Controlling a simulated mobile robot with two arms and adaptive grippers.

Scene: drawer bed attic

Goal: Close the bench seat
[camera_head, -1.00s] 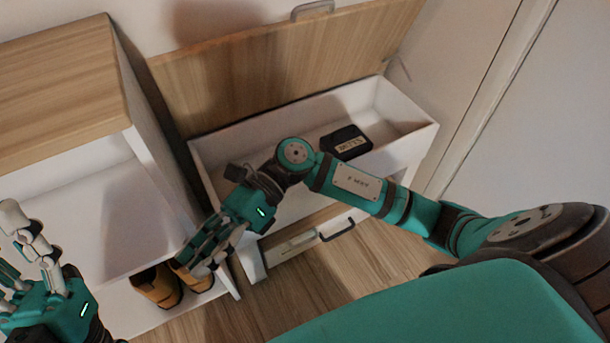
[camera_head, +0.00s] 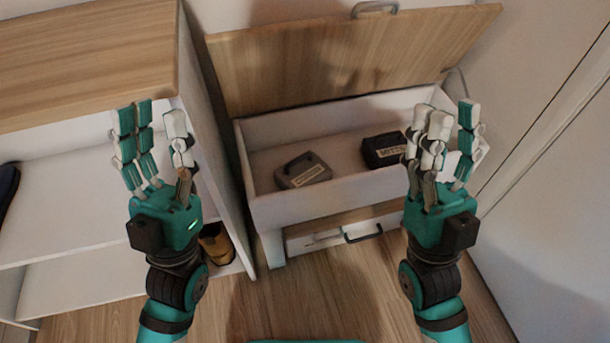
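The bench seat lid (camera_head: 345,58) is a wooden panel standing raised and leaning back at the wall, with a grey handle (camera_head: 375,8) on its upper edge. The white bench box (camera_head: 325,198) below it is open. Inside lie a grey case (camera_head: 303,171) and a black case (camera_head: 384,150). My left gripper (camera_head: 155,135) is raised in front of the shelf unit, left of the box, fingers open and empty. My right gripper (camera_head: 443,135) is raised over the box's right end, fingers open and empty. Neither appears to touch the lid.
A shelf unit (camera_head: 85,68) with a wooden top stands left of the bench, with brown shoes (camera_head: 217,245) low down. A wall closes off the right. The wooden floor (camera_head: 300,300) in front is clear.

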